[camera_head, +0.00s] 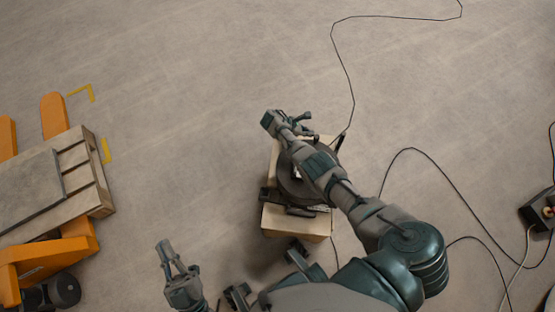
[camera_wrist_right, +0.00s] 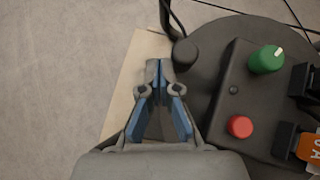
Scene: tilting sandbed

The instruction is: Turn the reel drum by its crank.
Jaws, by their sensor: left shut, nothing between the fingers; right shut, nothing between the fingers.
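The reel (camera_head: 289,188) is a dark round drum on a pale wooden box (camera_head: 290,223), partly hidden under my right arm in the head view. The right wrist view shows the drum (camera_wrist_right: 225,32) with a dark panel (camera_wrist_right: 236,92) bearing a green knob and a red button. A dark upright knob (camera_wrist_right: 185,53), apparently the crank handle, stands at the drum's edge. My right gripper (camera_wrist_right: 160,68) is shut and empty, its tips just left of that knob; contact is unclear. My left gripper (camera_head: 166,247) is shut and empty, well left of the box.
An orange pallet jack (camera_head: 50,255) with a wooden load (camera_head: 55,185) stands at the left. A dark cable (camera_head: 348,80) runs from the reel to the back. More cables and a dark box (camera_head: 540,208) lie at the right. Open floor surrounds the reel.

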